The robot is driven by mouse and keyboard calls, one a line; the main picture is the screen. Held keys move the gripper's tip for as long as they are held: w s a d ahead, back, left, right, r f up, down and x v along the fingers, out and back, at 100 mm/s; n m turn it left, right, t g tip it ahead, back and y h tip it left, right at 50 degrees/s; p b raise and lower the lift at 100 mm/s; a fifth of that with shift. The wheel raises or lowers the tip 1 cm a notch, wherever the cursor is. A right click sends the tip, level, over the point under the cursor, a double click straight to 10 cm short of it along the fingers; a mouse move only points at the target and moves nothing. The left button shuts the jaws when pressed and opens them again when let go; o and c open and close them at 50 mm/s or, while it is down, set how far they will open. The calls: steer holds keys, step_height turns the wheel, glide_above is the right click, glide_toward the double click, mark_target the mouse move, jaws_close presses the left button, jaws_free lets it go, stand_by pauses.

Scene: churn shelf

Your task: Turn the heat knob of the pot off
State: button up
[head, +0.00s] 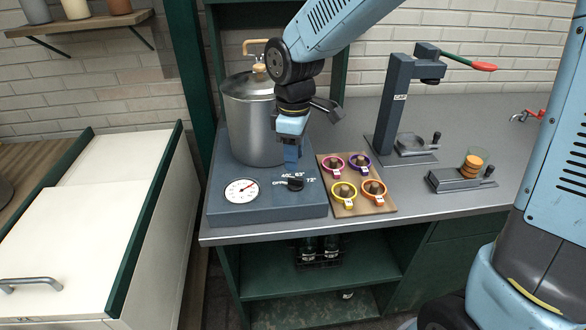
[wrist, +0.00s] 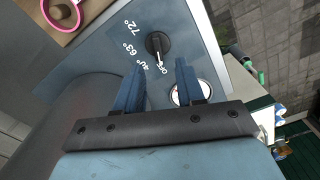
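The heat knob (head: 295,184) is black and sits on the blue-grey base (head: 268,212) of the metal pot (head: 253,125). In the wrist view the knob (wrist: 158,44) shows a white pointer line directed at the OFF mark; 40°, 63° and 72° are printed around it. My gripper (head: 291,166) is just above and behind the knob, pointing down. In the wrist view my gripper (wrist: 160,78) has its two blue fingers apart with nothing between them. The knob lies just beyond the fingertips, and no contact shows.
A dial gauge (head: 241,190) is left of the knob. A wooden board (head: 358,196) with several coloured rings stands to the right. A lever press (head: 400,105) and a small clamp holding an orange-topped jar (head: 473,165) are farther right. The counter's front edge is close.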

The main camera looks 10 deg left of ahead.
mark_target(294, 179)
step_height(294, 179, up, 8)
steer(key=shift+f, duration=0.2)
steer(key=shift+s, duration=0.1)
steer(key=s+d+r+m+t, duration=0.1)
steer(key=d+r+m, duration=0.25)
steer(key=d, duration=0.45)
steer(key=s+d+r+m+t, duration=0.1)
steer(key=d+r+m+t, duration=0.1)
steer(key=d+m, duration=0.35)
steer(key=s+d+m+t, duration=0.1)
steer(key=s+d+m, duration=0.2)
steer(key=d, duration=0.5)
steer(key=s+d+r+m+t, duration=0.1)
steer(key=s+d+m, duration=0.3)
steer(key=d, duration=0.3)
steer(key=shift+s+d+t, duration=0.3)
steer(key=shift+s+d, duration=0.1)
steer(key=shift+s, duration=0.45)
